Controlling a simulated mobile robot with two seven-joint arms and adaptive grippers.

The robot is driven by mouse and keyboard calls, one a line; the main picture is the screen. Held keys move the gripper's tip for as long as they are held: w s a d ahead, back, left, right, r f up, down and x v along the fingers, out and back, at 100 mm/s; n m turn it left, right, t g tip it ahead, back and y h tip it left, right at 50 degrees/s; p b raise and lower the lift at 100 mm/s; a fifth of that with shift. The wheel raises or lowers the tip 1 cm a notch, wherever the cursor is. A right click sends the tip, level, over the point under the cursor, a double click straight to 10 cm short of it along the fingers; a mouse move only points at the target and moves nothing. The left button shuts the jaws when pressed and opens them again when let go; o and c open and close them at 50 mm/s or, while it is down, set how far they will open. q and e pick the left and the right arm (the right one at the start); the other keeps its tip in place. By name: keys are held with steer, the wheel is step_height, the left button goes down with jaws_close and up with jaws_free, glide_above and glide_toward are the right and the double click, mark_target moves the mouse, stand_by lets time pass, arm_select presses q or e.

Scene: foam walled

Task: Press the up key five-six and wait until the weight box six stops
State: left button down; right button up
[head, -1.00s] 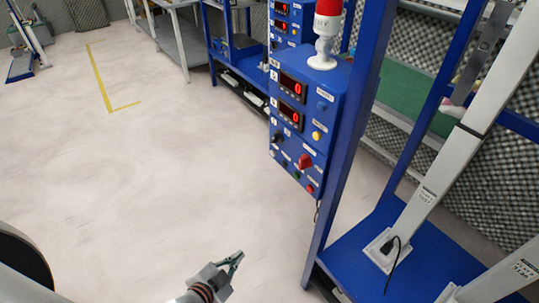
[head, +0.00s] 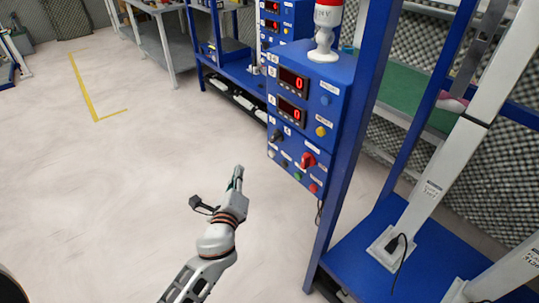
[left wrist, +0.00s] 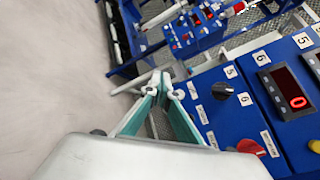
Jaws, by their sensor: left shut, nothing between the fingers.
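The blue control box (head: 308,135) stands on the blue frame. Its front has two red displays reading 0, a black knob (head: 277,135), a red knob (head: 307,160), a green button (head: 298,176) and a red button (head: 313,188). I cannot read which one is the up key five-six. In the left wrist view, labels 5 and 6 show near the black knob (left wrist: 222,91). My left gripper (head: 238,171) is shut and empty, left of the box's lower front and apart from it in the picture. Its fingertips show in the left wrist view (left wrist: 161,80). I cannot identify weight box six.
A red and white lamp (head: 325,30) stands on the box. A blue upright (head: 347,160) and a blue platform (head: 372,262) with grey posts are at the right. A grey bench (head: 160,40) stands at the back. The floor at left is clear.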

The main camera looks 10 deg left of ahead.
mark_target(272, 154)
steer(key=shift+s, duration=0.1)
